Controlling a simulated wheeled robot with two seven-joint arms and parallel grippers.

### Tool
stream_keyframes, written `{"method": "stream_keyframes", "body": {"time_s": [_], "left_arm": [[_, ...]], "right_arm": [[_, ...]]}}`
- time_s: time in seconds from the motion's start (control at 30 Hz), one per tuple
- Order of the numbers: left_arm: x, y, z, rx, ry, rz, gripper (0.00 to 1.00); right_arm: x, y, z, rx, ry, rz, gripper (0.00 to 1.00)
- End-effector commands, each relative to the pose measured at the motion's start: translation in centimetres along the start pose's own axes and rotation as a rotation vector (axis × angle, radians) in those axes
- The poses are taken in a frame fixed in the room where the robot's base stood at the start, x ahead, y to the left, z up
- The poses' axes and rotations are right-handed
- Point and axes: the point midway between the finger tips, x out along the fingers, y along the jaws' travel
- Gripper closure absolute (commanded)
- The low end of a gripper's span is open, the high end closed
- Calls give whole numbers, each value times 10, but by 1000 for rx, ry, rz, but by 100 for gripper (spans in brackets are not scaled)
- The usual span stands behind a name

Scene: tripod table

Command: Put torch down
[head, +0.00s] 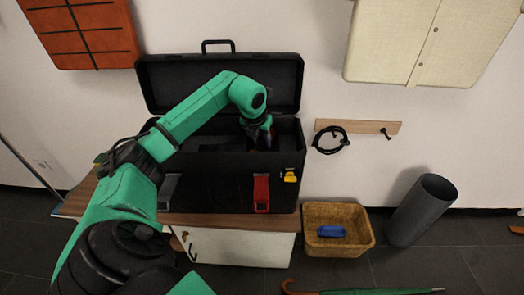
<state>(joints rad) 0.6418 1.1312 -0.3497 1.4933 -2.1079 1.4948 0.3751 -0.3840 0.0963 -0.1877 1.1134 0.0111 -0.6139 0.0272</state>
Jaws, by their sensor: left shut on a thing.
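A large black toolbox (225,180) stands on a wooden-topped cabinet with its lid (190,82) open against the wall. My left arm reaches over its front wall. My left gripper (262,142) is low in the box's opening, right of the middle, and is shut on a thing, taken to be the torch. The held thing is hardly visible, hidden by the gripper, the dark interior and the front wall. I cannot tell whether it touches the box floor. My right gripper is not in view.
The box front has a red latch (261,193) and a small yellow item (290,176). A wicker basket (313,249) with a blue object (331,231), a grey cylinder (422,210) and a green umbrella (370,292) are on the floor. A rack (358,126) holds a black cable.

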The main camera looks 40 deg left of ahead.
Motion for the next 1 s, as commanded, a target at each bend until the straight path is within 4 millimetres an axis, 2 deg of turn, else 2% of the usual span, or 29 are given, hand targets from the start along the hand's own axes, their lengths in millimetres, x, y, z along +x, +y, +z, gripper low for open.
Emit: {"method": "stream_keyframes", "body": {"time_s": [0.1,0.17,0.47,0.5,0.53,0.57,0.87,1.0], "left_arm": [[24,0,-11,0,5,-1,100],[32,0,-14,0,4,0,100],[36,0,-15,0,1,0,100],[35,0,-15,0,1,0,48],[35,0,-15,0,2,0,36],[35,0,-15,0,2,0,33],[33,0,-14,0,1,0,33],[16,1,-13,1,-2,2,33]], "right_arm": [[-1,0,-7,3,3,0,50],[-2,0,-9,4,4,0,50],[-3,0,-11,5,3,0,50],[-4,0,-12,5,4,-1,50],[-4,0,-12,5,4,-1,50],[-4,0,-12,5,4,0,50],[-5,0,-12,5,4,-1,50],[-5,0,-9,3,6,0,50]]}}
